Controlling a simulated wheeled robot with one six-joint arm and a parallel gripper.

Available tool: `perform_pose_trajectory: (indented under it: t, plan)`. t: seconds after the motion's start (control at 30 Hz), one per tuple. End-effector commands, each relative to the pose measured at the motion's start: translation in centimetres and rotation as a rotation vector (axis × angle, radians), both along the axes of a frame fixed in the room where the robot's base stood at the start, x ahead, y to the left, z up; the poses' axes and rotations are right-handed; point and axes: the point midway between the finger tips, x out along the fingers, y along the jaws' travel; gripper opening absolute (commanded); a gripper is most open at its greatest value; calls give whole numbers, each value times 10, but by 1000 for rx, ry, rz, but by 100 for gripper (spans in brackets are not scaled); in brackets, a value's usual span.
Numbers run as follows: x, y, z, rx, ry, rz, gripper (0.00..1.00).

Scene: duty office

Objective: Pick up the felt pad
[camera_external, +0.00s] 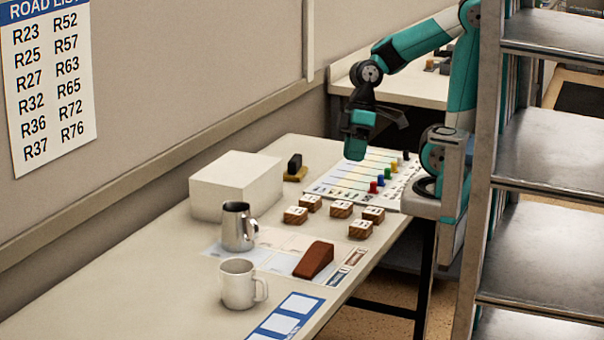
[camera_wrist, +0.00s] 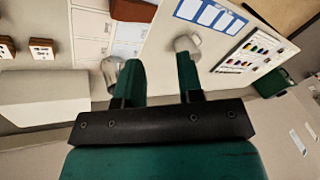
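No item is plainly marked as the felt pad. The likeliest match is a small black block on a yellow base (camera_external: 295,168), at the back of the desk beside the white box; I cannot be sure it is the pad. I cannot make it out in the wrist view. My gripper (camera_external: 358,142) hangs in the air above the far part of the desk, to the right of that block and apart from it. In the wrist view my gripper (camera_wrist: 160,72) has its two teal fingers spread, with nothing held between them.
A white box (camera_external: 235,185), metal pitcher (camera_external: 238,228), white mug (camera_external: 238,285), brown wedge (camera_external: 314,260) and several wooden blocks (camera_external: 341,209) stand on the desk. A chart with coloured pegs (camera_external: 350,180) lies below my gripper. A metal shelf (camera_external: 550,140) stands at right.

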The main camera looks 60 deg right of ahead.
Motion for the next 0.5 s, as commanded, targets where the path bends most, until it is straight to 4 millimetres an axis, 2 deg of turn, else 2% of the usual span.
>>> perform_pose_trajectory:
  t: [0.03, 0.07, 0.13, 0.17, 0.4, 0.5]
  plan:
    - [0, 0, 0, 0, 0, 0, 34]
    - [0, 0, 0, 0, 0, 0, 39]
    - [0, 0, 0, 0, 0, 0, 55]
    - [0, 0, 0, 0, 0, 0, 60]
    - [1, 0, 0, -1, 0, -2, 60]
    - [16, -3, 3, -11, 6, -44, 60]
